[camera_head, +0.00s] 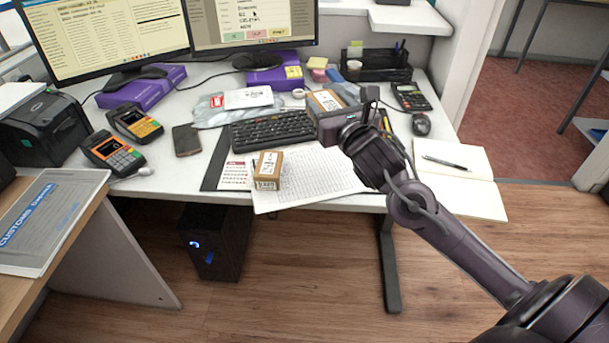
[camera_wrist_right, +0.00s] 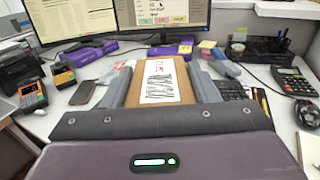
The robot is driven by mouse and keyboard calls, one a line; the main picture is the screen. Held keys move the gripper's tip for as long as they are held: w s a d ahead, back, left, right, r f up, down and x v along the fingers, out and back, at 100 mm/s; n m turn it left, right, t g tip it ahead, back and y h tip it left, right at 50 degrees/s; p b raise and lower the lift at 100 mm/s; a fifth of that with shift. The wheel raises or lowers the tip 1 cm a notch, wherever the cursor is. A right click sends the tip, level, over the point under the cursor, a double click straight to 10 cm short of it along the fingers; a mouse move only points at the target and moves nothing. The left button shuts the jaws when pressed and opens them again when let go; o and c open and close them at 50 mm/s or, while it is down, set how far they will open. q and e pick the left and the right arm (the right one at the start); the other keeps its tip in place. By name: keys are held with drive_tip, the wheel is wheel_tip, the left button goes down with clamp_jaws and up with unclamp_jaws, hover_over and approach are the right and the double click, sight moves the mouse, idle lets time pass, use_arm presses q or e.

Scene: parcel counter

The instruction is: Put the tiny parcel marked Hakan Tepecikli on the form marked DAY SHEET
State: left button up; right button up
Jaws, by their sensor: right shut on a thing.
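My right gripper (camera_head: 334,116) is shut on a small brown cardboard parcel (camera_head: 322,101) above the desk, near the right end of the keyboard. In the right wrist view the parcel (camera_wrist_right: 160,88) sits between both fingers, its white label facing the camera; the name is too blurred to read. Another small brown parcel (camera_head: 267,168) stands on the left part of a white printed form (camera_head: 318,180) at the desk's front edge. Its label and the form's heading are not legible. My left gripper is not in view.
A black keyboard (camera_head: 270,129) lies behind the form. An open notebook (camera_head: 453,178) with a pen lies to the right, near a mouse (camera_head: 421,124) and a calculator (camera_head: 409,97). Card terminals (camera_head: 112,153) and a phone (camera_head: 187,140) are at left. The form's right part is bare.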

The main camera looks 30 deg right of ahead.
drive_tip(key=shift+d+r, duration=0.7)
drive_tip(key=shift+d, duration=0.1)
drive_tip(key=shift+d+f+h, duration=0.2)
drive_tip(key=shift+f+h, duration=0.05)
drive_tip(key=shift+h, duration=0.05)
wheel_tip(320, 180, down, 14)
drive_tip(key=b, duration=0.2)
drive_tip(key=shift+w+b, duration=0.15)
drive_tip(key=shift+b, duration=0.15)
use_arm(q)
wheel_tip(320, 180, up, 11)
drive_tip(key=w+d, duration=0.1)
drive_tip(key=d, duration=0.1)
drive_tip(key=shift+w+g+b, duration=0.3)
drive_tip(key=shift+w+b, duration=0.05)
drive_tip(key=shift+b, duration=0.05)
use_arm(e)
drive_tip(key=shift+f, duration=2.5)
drive_tip(key=shift+f, duration=0.1)
drive_tip(key=o, duration=1.1)
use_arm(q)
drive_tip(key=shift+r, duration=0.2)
